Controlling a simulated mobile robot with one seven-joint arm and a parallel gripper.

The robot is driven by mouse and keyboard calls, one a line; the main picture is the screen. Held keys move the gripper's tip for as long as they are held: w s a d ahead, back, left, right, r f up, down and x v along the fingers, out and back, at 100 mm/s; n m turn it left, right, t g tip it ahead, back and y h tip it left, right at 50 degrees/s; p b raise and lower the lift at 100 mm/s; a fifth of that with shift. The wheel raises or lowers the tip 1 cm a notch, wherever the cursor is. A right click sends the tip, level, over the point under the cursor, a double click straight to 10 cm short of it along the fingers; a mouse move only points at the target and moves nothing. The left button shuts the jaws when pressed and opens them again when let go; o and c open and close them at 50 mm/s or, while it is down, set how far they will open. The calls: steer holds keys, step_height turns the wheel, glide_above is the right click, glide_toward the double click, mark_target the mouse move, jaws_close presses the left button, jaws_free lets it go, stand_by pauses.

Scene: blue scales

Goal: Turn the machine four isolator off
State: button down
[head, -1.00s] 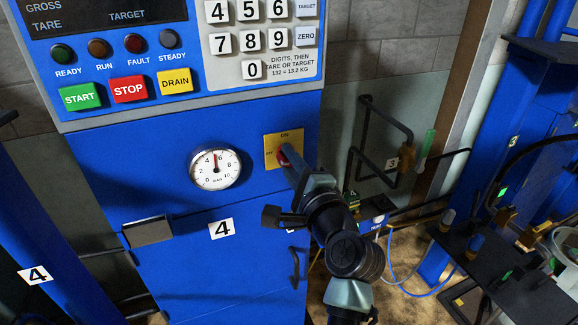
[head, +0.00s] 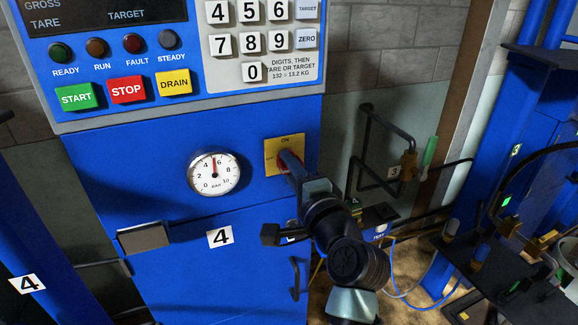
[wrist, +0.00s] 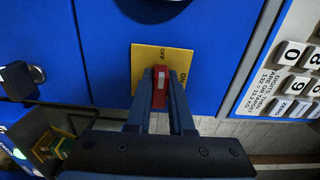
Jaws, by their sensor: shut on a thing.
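The machine four isolator is a yellow plate (head: 271,148) with ON at its top and OFF at its left, on the blue cabinet. Its red handle (wrist: 159,88) has a white mark at one end. In the wrist view the handle's long axis points toward the OFF label on the yellow plate (wrist: 146,57), with the white mark nearest OFF. My gripper (wrist: 160,79) is shut on the handle, one finger on each side. In the head view my gripper (head: 289,163) covers most of the handle.
A pressure gauge (head: 214,173) sits left of the isolator. The keypad panel (head: 252,72) is above it. A door handle (head: 295,278) and a black box-like part (head: 143,238) stick out below. Pipes and a valve tagged 3 (head: 407,166) are on the wall at right.

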steer(key=c, duration=0.8)
jaws_free()
steer(key=shift+s, duration=0.1)
steer(key=b+v, duration=0.1)
steer(key=v, duration=1.1)
steer(key=shift+s+d, duration=0.15)
steer(key=shift+s, duration=0.2)
steer(key=shift+r, duration=0.1)
